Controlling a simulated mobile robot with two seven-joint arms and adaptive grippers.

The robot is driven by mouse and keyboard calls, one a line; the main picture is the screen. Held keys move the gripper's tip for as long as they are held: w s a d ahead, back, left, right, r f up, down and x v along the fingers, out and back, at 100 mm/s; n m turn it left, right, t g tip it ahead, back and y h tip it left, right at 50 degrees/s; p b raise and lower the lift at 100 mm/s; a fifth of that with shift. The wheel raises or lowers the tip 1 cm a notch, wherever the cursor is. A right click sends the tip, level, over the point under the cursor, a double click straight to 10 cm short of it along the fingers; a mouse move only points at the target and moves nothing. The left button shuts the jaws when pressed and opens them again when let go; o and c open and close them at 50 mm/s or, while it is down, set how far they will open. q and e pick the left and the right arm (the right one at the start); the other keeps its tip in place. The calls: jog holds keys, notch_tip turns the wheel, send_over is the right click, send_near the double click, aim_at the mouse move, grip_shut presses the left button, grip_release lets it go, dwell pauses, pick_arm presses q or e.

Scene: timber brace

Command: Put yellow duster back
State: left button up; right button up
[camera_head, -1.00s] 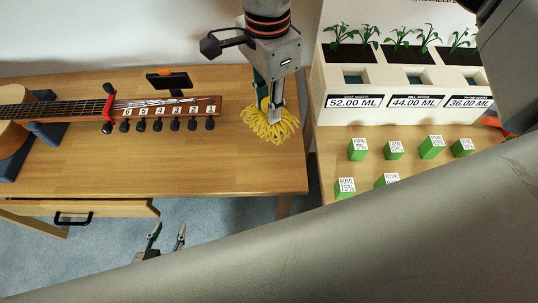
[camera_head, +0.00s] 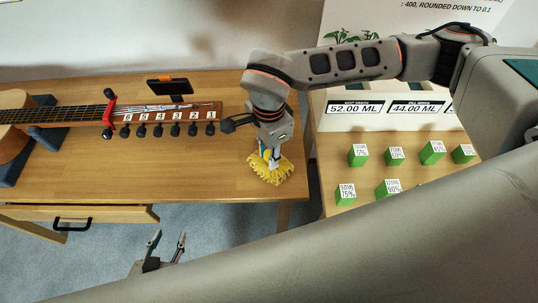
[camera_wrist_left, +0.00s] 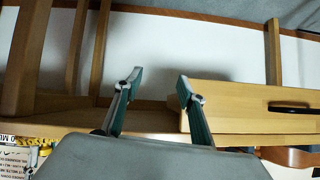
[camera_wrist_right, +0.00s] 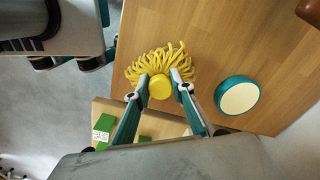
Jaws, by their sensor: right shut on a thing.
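The yellow duster (camera_head: 270,168) has a shaggy yellow head. My right gripper (camera_head: 268,150) is shut on it at the desk's right end. In the right wrist view the duster (camera_wrist_right: 160,62) is between the two fingers, with its round yellow end facing the camera. I cannot tell whether its strands touch the desk. My left gripper (camera_head: 167,246) is open and empty, low in front of the desk; its spread fingers also show in the left wrist view (camera_wrist_left: 155,88).
The wooden desk (camera_head: 230,180) holds a guitar (camera_head: 60,112) and a small dark-screened device (camera_head: 169,86). A teal-rimmed cream disc (camera_wrist_right: 238,95) lies on the wood. A partly open drawer (camera_head: 110,213) is below. Several green labelled cubes (camera_head: 358,155) and a white planter (camera_head: 350,120) stand right.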

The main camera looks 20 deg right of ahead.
aim_at(269, 154)
jog(key=shift+f, duration=0.55)
jog(key=shift+f, duration=0.15)
jog(key=o, duration=1)
notch_tip(269, 154, up, 12)
jog(key=shift+r, duration=0.15)
jog(key=shift+s, duration=0.1)
